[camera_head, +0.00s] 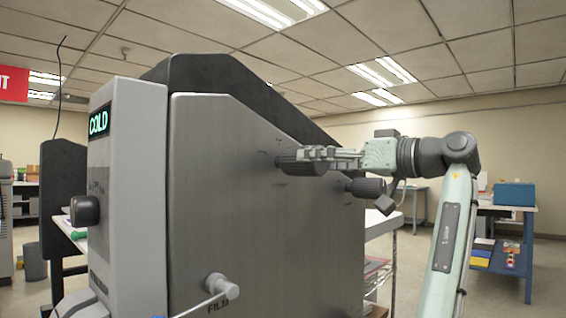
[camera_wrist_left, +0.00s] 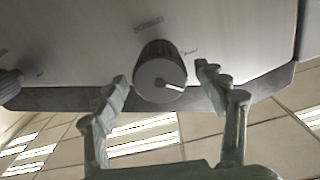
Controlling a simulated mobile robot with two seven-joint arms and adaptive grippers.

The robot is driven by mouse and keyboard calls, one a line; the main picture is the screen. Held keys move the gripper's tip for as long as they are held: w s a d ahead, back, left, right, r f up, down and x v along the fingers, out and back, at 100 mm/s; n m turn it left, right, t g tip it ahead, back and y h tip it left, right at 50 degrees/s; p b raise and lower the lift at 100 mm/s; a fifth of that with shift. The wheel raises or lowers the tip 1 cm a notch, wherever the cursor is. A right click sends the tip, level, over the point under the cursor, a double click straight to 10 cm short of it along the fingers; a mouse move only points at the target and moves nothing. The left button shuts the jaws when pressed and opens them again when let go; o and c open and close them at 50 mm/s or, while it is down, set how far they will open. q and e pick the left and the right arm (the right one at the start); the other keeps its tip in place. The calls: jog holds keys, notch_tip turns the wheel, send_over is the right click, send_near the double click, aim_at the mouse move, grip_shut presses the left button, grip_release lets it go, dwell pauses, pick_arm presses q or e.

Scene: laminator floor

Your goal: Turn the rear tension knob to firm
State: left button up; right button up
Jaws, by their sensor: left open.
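Two dark ribbed knobs stick out of the machine's grey side panel (camera_head: 240,220). My left gripper (camera_head: 327,154) is at the knob (camera_head: 292,160) nearer the panel's middle. In the left wrist view its fingers (camera_wrist_left: 163,72) are open on either side of this knob (camera_wrist_left: 160,80), with gaps showing. The knob's round face has a white pointer line toward the right of that view. The other knob (camera_head: 367,187) is farther right in the head view, and its edge shows at the left of the wrist view (camera_wrist_left: 9,84). The small labels are unreadable. My right gripper is not in view.
The machine's front end has a lit COLD display (camera_head: 98,122) and a black knob (camera_head: 84,211). A FILM crank handle (camera_head: 222,288) juts out low on the side panel. A blue workbench (camera_head: 528,240) with a blue box (camera_head: 514,194) stands at the right.

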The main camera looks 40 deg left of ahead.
aim_at(292, 161)
pick_arm(q)
jog(key=shift+a, duration=0.5)
jog(key=a, duration=0.3)
jog(key=a+p, duration=0.1)
jog(key=a, duration=0.1)
jog(key=shift+w+a, duration=0.1)
jog(key=shift+w, duration=0.15)
jog(key=shift+a, duration=0.75)
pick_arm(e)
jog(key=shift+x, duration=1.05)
pick_arm(q)
jog(key=shift+c, duration=0.5)
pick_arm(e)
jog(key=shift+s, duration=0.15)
pick_arm(q)
jog(key=c, duration=1.1)
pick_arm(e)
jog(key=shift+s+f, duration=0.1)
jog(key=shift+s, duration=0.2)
pick_arm(q)
jog(key=shift+o, duration=0.2)
